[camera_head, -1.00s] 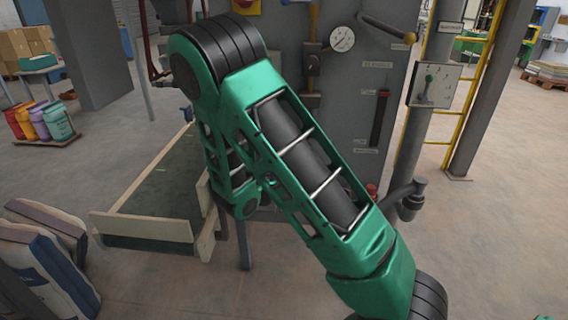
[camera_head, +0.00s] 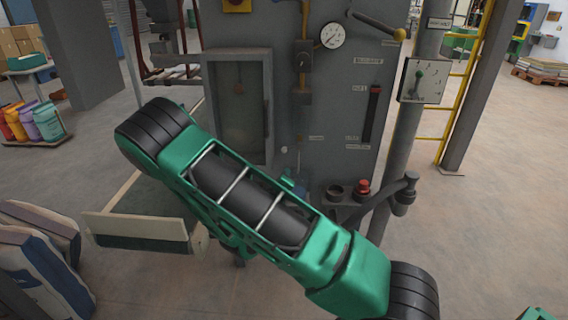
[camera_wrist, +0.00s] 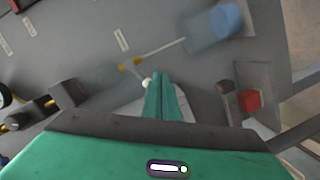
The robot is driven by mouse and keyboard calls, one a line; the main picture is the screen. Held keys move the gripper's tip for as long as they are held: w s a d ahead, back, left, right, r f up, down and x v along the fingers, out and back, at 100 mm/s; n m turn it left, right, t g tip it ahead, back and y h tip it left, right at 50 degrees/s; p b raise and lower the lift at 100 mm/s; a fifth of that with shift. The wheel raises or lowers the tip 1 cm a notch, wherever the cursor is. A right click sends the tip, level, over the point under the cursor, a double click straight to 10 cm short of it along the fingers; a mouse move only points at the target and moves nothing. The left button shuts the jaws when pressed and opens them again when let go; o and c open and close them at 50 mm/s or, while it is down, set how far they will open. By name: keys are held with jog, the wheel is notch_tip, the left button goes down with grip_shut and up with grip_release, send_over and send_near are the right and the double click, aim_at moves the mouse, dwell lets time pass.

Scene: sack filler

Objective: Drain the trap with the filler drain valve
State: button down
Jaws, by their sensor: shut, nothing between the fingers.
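The grey filler cabinet (camera_head: 340,90) stands in the middle of the head view. In the wrist view a blurred blue cylinder (camera_wrist: 222,22), perhaps the trap, joins a thin pale rod that runs to a small brass-yellow fitting (camera_wrist: 131,63). A small white ball knob (camera_wrist: 147,82) shows just below that fitting; I cannot tell whether it belongs to the drain valve. My gripper (camera_wrist: 163,78) is shut and empty, its green fingers together. Its tips are close to the right of the white knob; contact is unclear.
A gauge (camera_head: 332,35) and a red knob (camera_head: 362,187) are on the cabinet; a grey pipe (camera_head: 390,190) runs at its right. A framed recess (camera_head: 240,105) is at the left. Sacks (camera_head: 40,260) lie front left. A yellow ladder (camera_head: 468,75) stands at the right. Floor is clear front right.

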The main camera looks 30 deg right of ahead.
aim_at(292, 147)
notch_tip(292, 147, down, 3)
jog(key=s+a+n+t+y, duration=0.1)
jog(key=n, duration=1.3)
jog(key=s+a+n+t, duration=0.1)
jog(key=s+n, duration=0.1)
jog(key=n, duration=1.2)
jog(key=w+d+r, duration=0.3)
jog(key=w+d, duration=0.3)
jog(key=w, duration=0.4)
jog(key=shift+r+t, duration=0.15)
jog(key=shift+t, duration=0.15)
